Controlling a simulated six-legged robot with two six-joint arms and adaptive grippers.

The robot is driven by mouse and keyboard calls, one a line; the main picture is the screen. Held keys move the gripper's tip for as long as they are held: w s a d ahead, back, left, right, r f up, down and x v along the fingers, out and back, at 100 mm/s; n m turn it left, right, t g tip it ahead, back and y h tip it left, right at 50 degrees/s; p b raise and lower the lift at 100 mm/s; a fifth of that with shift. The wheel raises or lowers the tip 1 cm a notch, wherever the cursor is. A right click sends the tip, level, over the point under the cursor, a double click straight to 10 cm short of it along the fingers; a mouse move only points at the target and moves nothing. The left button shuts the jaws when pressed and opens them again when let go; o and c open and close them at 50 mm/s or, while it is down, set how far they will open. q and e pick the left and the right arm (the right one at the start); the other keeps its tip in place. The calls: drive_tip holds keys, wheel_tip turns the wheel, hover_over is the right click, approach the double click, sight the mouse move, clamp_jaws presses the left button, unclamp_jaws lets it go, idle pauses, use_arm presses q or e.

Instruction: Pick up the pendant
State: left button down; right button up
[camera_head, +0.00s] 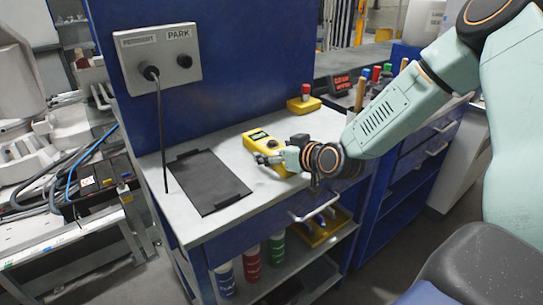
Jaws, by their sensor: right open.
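The yellow pendant (261,143) lies on the light worktop, right of the black mat (208,181). It has a small dark display near its far left end. My right gripper (273,158) is at the pendant's near part, with its fingers over or beside it; I cannot tell whether they touch. My right arm comes in from the right, and the gripper hides part of the pendant. The gripper is open. My left gripper is not in view.
A grey box marked PARK (157,56) is on the blue panel, with a black cable hanging to the worktop. A yellow box with a red button (304,103) stands behind the pendant. Bottles (252,263) stand on the shelf below. The worktop's front is clear.

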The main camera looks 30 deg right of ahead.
drive_tip(key=shift+a+r, duration=0.2)
drive_tip(key=shift+a, duration=0.1)
drive_tip(key=shift+d+f, duration=0.15)
drive_tip(key=c, duration=0.9)
drive_tip(key=shift+w, duration=0.1)
clamp_jaws()
